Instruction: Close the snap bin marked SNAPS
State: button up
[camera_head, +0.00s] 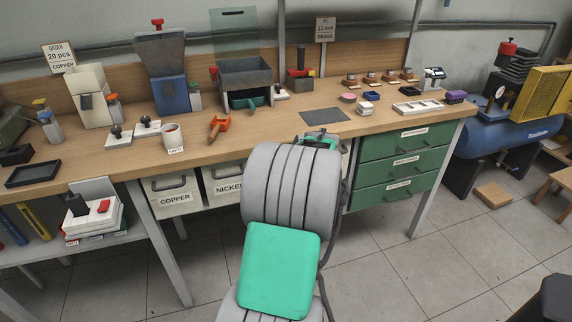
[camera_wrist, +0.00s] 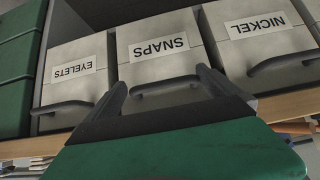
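The SNAPS bin (camera_wrist: 157,50) is a pale grey bin with a white label and a dark bar handle (camera_wrist: 165,85). It is in the middle of the wrist view, where the labels appear upside down. Its front looks roughly in line with its neighbours; I cannot tell whether it is pulled out slightly. My gripper (camera_wrist: 162,88) is open, with its two dark fingers apart on either side of the handle area. Contact with the bin cannot be made out. In the head view my arm hides the SNAPS bin and my fingertips.
The EYELETS bin (camera_wrist: 78,75) and NICKEL bin (camera_wrist: 259,38) flank it. The COPPER bin (camera_head: 173,193) is farther left under the bench (camera_head: 225,150). Green drawers (camera_head: 398,168) stand right of the bins. The bench edge overhangs them.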

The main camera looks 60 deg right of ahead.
jog(key=v, duration=0.7)
jog(key=shift+s+a+r+p, duration=0.2)
jog(key=shift+a+r+p, duration=0.05)
jog(key=shift+p, duration=0.15)
jog(key=w+a+r+n+y+p, duration=0.1)
jog(key=w+a+r+p, duration=0.25)
jog(key=a, duration=0.45)
jog(key=w+a+r+n+g+y+p, duration=0.15)
jog(key=w+a, duration=0.25)
jog(key=a, duration=0.5)
jog(key=w+a+r+n+t+y+p, duration=0.1)
jog(key=w+a+r+n+y+p, duration=0.2)
jog(key=a, duration=0.5)
jog(key=s+a+r+n+g+p, duration=0.1)
jog(key=s+a+p, duration=0.3)
jog(key=a, duration=0.8)
jog(key=s+a+r+n+g+p, duration=0.1)
jog(key=s+a+r+g+p, duration=0.1)
jog(key=a, duration=1)
jog(key=shift+s+a+r+n+p, duration=0.35)
jog(key=shift+s+r+p, duration=0.45)
jog(key=shift+s+p, duration=0.35)
